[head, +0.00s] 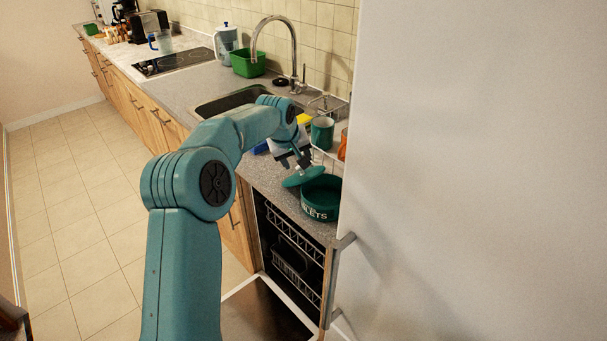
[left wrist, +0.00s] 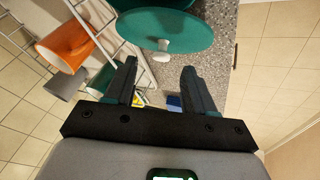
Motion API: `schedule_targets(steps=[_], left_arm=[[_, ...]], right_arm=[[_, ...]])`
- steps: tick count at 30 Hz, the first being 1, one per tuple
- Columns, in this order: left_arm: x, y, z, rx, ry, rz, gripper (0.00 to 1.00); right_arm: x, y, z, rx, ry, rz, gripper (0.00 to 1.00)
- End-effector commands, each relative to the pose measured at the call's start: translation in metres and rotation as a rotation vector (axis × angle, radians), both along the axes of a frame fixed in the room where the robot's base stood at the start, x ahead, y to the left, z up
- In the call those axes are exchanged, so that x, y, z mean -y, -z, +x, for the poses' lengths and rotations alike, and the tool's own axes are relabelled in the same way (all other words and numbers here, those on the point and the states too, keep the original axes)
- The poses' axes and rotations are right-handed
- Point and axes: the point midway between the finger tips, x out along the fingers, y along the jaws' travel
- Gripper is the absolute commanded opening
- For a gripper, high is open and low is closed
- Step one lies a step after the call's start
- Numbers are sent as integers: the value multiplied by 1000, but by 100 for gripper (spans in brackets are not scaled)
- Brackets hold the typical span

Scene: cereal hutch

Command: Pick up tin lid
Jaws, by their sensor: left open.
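The tin lid (head: 303,177) is a flat green disc beside a green tin (head: 322,199) with white lettering on the counter. The lid looks tilted against the tin's left side, though I cannot tell whether they touch. In the left wrist view the lid (left wrist: 152,27) shows with its pale knob (left wrist: 162,46) towards me. My left gripper (head: 297,164) is just above the lid; in the left wrist view its fingers (left wrist: 160,68) are open, with the knob just beyond and between the tips. Nothing is held. My right gripper is not in view.
A wire rack (left wrist: 102,18) with an orange mug (left wrist: 66,47) stands close to the lid. A green mug (head: 322,132) and the sink (head: 228,101) are behind. A white fridge-like panel (head: 470,170) blocks the right. The dishwasher (head: 290,265) below is open.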

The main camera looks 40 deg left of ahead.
Motion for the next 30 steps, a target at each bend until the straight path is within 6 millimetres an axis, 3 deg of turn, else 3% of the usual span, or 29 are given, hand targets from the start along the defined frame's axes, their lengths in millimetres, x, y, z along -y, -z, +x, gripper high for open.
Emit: schedule_targets(steps=[7,16,17,21,30], left_arm=[[-6,36,16,-3,1,-1,54],[-7,42,20,-1,0,-1,54],[-7,42,20,-1,0,-1,48],[-7,42,20,-1,0,0,2],[-7,42,20,-2,1,-2,0]], right_arm=[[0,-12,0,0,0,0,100],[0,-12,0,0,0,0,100],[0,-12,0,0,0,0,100],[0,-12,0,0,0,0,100],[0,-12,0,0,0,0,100]])
